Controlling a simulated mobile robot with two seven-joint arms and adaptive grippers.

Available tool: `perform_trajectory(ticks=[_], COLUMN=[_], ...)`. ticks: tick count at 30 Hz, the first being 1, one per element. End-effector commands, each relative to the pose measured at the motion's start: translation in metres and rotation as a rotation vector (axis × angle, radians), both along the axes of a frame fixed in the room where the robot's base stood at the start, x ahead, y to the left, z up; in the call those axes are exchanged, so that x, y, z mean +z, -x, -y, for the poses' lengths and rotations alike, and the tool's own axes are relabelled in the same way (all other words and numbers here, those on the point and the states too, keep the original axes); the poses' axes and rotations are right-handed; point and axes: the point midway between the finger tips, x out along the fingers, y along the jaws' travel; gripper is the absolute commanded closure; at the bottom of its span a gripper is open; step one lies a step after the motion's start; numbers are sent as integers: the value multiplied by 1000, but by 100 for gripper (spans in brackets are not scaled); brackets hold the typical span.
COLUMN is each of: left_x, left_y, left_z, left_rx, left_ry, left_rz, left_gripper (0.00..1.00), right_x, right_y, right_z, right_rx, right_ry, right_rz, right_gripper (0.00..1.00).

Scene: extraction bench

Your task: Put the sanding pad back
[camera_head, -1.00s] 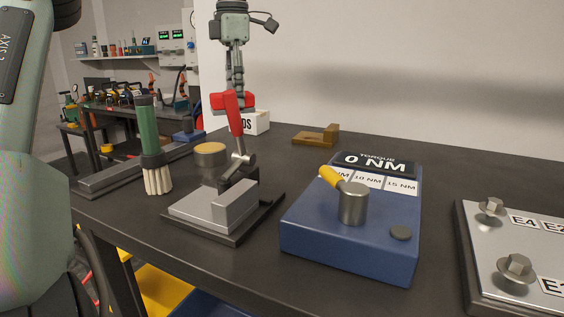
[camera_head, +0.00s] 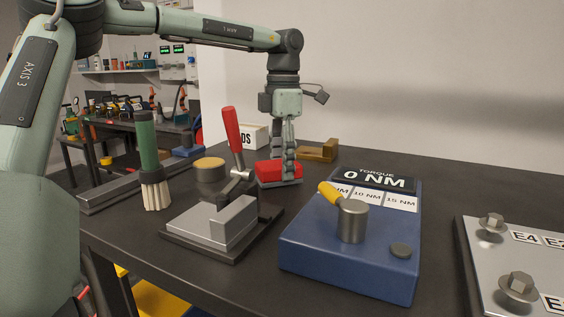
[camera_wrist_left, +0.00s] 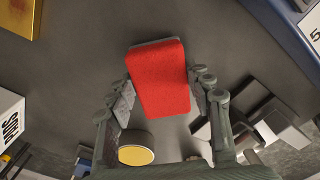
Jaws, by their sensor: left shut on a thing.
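The sanding pad (camera_head: 279,171) is a red block with a thin grey layer below it. My left gripper (camera_head: 288,157) points straight down and is shut on the pad, right of the toggle clamp's red handle. In the left wrist view the pad (camera_wrist_left: 161,85) sits between the two fingers of the gripper (camera_wrist_left: 160,78). The pad is low over the bench or touching it; I cannot tell which. My right gripper is not in view.
The toggle clamp (camera_head: 232,222) and blue torque tester (camera_head: 340,258) stand in front of the pad. A brown-gold block (camera_head: 318,152) and white box (camera_head: 255,135) are behind it. A yellow-topped round tin (camera_head: 210,166) and green-handled brush (camera_head: 150,150) are left.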

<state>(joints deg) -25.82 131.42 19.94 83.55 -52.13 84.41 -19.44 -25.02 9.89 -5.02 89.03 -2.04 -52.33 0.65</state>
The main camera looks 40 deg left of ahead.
Motion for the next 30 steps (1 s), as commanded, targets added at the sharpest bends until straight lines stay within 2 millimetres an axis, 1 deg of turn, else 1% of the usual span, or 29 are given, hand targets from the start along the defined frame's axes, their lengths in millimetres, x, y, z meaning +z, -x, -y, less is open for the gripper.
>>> perform_trajectory(ticks=[1,4,11,12,16,26,28,30], left_x=[-2,-2,-4,-4,-4,-2,2,12], left_y=[0,0,0,0,0,0,-1,-1], left_z=[0,0,0,0,0,0,0,0], left_rx=[0,0,0,0,0,0,0,0], left_ry=[0,0,0,0,0,0,-2,-2], left_rz=[1,1,1,1,1,1,3,3], left_gripper=[76,76,76,44,29,29,29,29], right_x=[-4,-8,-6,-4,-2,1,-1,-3], right_y=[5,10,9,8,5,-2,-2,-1], right_z=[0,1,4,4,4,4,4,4], right_rx=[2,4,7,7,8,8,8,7], right_ry=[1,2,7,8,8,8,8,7], right_rz=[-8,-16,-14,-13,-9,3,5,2], right_gripper=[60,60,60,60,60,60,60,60])
